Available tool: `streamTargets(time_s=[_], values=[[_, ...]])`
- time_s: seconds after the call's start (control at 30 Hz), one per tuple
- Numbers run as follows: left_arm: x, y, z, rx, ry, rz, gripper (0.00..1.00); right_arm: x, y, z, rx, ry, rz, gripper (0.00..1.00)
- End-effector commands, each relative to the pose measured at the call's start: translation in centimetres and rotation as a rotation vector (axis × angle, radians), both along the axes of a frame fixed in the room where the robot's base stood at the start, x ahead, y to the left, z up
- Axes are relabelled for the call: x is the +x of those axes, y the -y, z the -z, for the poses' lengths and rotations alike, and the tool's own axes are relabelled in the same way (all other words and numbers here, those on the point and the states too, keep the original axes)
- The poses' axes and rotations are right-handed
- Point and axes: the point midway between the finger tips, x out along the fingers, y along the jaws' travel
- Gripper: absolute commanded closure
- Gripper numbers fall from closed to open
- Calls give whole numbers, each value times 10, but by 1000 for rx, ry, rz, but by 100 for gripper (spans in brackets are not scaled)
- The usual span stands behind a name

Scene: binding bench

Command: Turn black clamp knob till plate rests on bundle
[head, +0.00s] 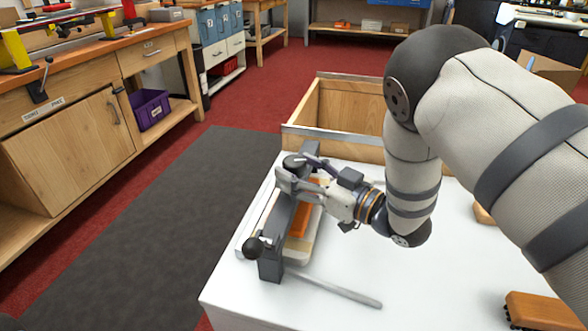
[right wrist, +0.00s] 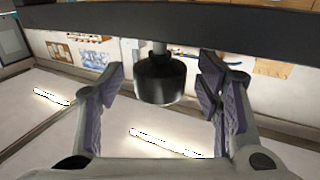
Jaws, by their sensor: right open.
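The clamp stands on the white table, with a dark grey bar (head: 283,222) over a pale base. An orange piece (head: 300,220) shows under the bar; I cannot tell whether it is the bundle or the plate, nor any gap between them. My right gripper (head: 301,172) is at the bar's far end. In the right wrist view, the black knob (right wrist: 160,80) is between the open fingers of that gripper (right wrist: 163,70), with a gap on each side. The dark bar (right wrist: 170,20) crosses above it. My left gripper is out of view.
A black ball (head: 252,248) sits at the bar's near end. A grey rod (head: 335,288) lies on the white table (head: 420,270). The table's middle is clear.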

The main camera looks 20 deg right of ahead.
Motion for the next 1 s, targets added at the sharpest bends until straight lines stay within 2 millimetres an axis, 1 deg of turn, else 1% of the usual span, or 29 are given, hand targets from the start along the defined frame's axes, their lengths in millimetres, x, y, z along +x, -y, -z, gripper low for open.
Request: streamTargets(time_s=[0.03, 0.13, 0.37, 0.4, 0.47, 0.5, 0.6, 0.73, 0.83, 0.9, 1.0], values=[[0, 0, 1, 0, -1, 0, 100, 5, -3, 1, -1, 1, 0, 41], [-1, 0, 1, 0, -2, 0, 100, 11, -7, 0, -1, 1, 1, 41], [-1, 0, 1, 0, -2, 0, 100, 12, -7, 0, -1, -1, 1, 41], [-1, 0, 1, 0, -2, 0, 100, 12, -7, 0, -1, -1, 1, 45], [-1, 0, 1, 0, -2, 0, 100, 12, -7, 0, 0, 0, 1, 59], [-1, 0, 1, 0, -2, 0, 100, 12, -7, 0, 0, 0, 1, 68], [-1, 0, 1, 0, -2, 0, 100, 12, -7, 0, 0, 0, 1, 90], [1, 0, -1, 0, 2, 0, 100, 12, -7, -2, 1, 1, 15, 90], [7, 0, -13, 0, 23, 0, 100, 12, -8, -7, 5, 5, 106, 90], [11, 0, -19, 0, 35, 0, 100, 12, -8, -8, 5, 6, 177, 90], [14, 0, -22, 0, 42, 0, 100, 12, -7, -5, 3, 4, 247, 90]])
